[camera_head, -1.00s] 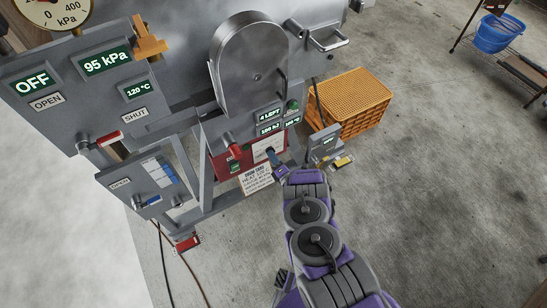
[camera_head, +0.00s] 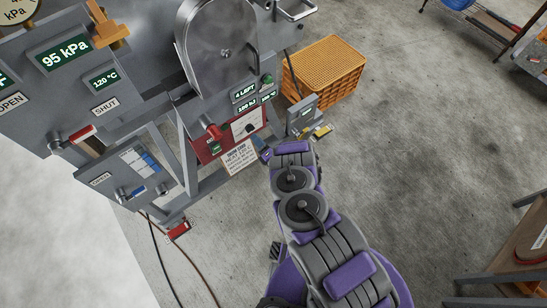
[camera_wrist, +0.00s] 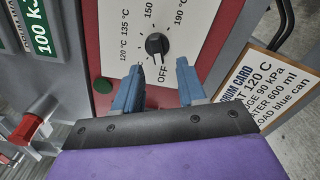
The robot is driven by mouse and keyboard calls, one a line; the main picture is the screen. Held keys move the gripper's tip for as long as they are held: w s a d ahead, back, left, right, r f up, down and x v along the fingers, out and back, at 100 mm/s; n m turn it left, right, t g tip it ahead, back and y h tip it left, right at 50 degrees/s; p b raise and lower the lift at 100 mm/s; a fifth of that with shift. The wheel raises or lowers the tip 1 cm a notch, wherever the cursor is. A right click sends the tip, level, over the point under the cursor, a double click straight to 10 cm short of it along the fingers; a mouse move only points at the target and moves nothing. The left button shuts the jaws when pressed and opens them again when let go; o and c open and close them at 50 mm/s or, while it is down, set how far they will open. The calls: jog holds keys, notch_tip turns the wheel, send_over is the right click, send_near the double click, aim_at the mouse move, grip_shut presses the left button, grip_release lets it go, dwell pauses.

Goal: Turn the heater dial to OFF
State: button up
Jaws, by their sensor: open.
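The heater dial is a black knob (camera_wrist: 157,45) on a white scale plate (camera_wrist: 120,18) marked 120, 135, 150 and 190 °C and OFF. In the wrist view a knob end points down toward the OFF label (camera_wrist: 162,78); which end is the pointer is hard to tell. The dial (camera_head: 250,128) also shows on the red panel (camera_head: 212,150) in the head view. My gripper (camera_wrist: 158,66) is open and empty. Its blue-grey fingertips stand below the knob, one either side of OFF, apart from the knob. In the head view my gripper (camera_head: 266,154) is below and right of the dial.
A red-handled lever (camera_head: 211,129) sticks out left of the dial. A drum card (camera_wrist: 262,88) hangs beside the panel. Open concrete floor lies right of my arm.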

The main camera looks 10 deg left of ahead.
jog(key=v, duration=1.3)
jog(key=shift+s+b, duration=0.2)
jog(key=shift+b, duration=0.25)
jog(key=shift+w, duration=0.1)
